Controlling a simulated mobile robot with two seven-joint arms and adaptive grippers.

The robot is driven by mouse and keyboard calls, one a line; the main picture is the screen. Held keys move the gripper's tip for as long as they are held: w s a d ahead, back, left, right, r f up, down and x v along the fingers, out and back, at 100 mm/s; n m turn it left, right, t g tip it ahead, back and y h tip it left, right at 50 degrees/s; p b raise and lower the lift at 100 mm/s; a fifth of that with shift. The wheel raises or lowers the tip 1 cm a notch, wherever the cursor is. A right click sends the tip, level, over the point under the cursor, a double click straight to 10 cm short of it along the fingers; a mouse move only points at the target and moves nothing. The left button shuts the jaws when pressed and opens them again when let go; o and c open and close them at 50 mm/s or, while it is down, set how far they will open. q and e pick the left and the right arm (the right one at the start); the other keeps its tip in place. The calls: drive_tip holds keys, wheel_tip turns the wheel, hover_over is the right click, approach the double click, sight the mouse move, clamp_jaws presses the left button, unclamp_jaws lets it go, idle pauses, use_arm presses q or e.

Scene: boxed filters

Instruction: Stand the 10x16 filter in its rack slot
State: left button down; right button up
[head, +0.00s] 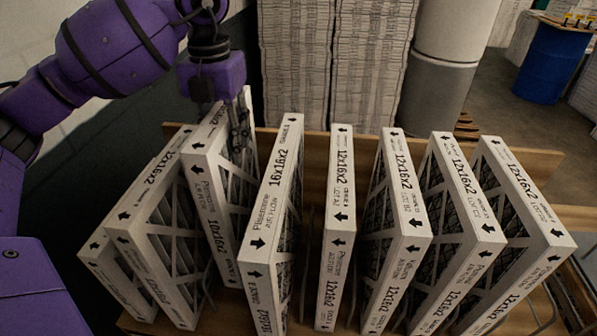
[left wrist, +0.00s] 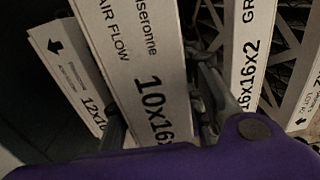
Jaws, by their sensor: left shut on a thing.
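The 10x16 filter (head: 212,215) is a white-framed panel with dark pleats and black print. It stands near upright between a 12x16x2 filter (head: 160,180) on its left and the 16x16x2 filter (head: 277,195) on its right. My left gripper (head: 240,132) comes down from above and is shut on the filter's upper far part. In the left wrist view the 10x16 filter (left wrist: 138,75) lies between the two fingers (left wrist: 163,112). I cannot tell whether its lower edge is seated in the slot. My right gripper is not in view.
The wooden rack (head: 545,160) holds several more filters, including a 12x16x2 (head: 340,200) right of the 16x16x2. The neighbours stand close on both sides. Stacked white goods (head: 335,65), a grey bin (head: 440,75) and a blue barrel (head: 553,60) stand behind.

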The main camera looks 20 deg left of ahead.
sight(231, 174)
use_arm(q)
drive_tip(key=f, duration=0.8)
drive_tip(key=shift+s, duration=0.2)
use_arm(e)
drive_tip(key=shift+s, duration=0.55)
use_arm(q)
drive_tip(key=shift+f, duration=0.1)
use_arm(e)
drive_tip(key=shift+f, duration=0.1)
use_arm(q)
drive_tip(key=c, duration=1.2)
unclamp_jaws()
